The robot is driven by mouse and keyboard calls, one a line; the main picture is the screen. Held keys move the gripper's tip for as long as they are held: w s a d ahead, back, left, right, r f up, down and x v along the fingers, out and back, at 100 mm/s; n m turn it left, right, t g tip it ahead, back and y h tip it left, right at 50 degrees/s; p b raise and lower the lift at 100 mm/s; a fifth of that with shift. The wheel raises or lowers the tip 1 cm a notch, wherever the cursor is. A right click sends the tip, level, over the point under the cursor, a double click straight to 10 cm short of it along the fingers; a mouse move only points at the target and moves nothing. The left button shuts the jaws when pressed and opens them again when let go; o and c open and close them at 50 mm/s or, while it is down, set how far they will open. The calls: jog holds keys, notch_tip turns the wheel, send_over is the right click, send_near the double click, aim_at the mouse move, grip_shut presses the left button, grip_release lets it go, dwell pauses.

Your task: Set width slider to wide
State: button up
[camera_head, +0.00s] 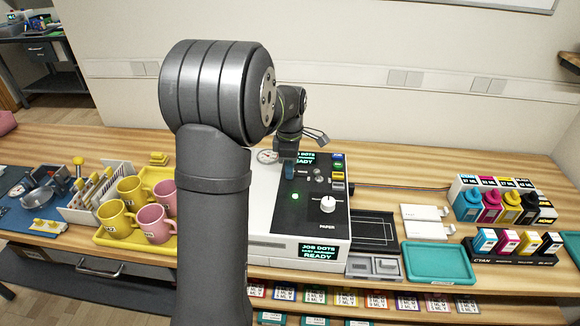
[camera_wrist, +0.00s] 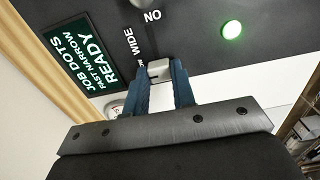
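The width slider's pale grey knob (camera_wrist: 158,70) shows in the wrist view, beside the WIDE label (camera_wrist: 135,45) on the dark panel. A label at its other end is mostly hidden by a finger. My gripper (camera_wrist: 161,74) has its blue fingers on both sides of the knob, with no clear gap, and looks shut on it. The display (camera_wrist: 84,55) reads JOB DOTS, FAST NARROW, READY. In the head view my gripper (camera_head: 289,170) is over the back left of the press's dark panel (camera_head: 315,215). The slider is hidden there by the gripper.
A round green light (camera_wrist: 232,30) is lit on the panel. A white PAPER knob (camera_head: 327,204) and several coloured buttons (camera_head: 337,175) stand right of the gripper. Yellow and pink mugs on a yellow tray (camera_head: 105,236) are left of my arm. Ink bottles and a teal tray (camera_head: 437,262) are right.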

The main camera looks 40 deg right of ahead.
aim_at(304, 177)
grip_shut()
jog(key=shift+s+d, duration=1.4)
jog(key=shift+d, duration=0.05)
jog(key=o, duration=0.6)
grip_release()
jog(key=shift+s, duration=0.1)
jog(key=shift+o, duration=0.7)
jog(key=shift+r, duration=0.1)
notch_tip(304, 177, up, 17)
jog(key=shift+r, duration=0.15)
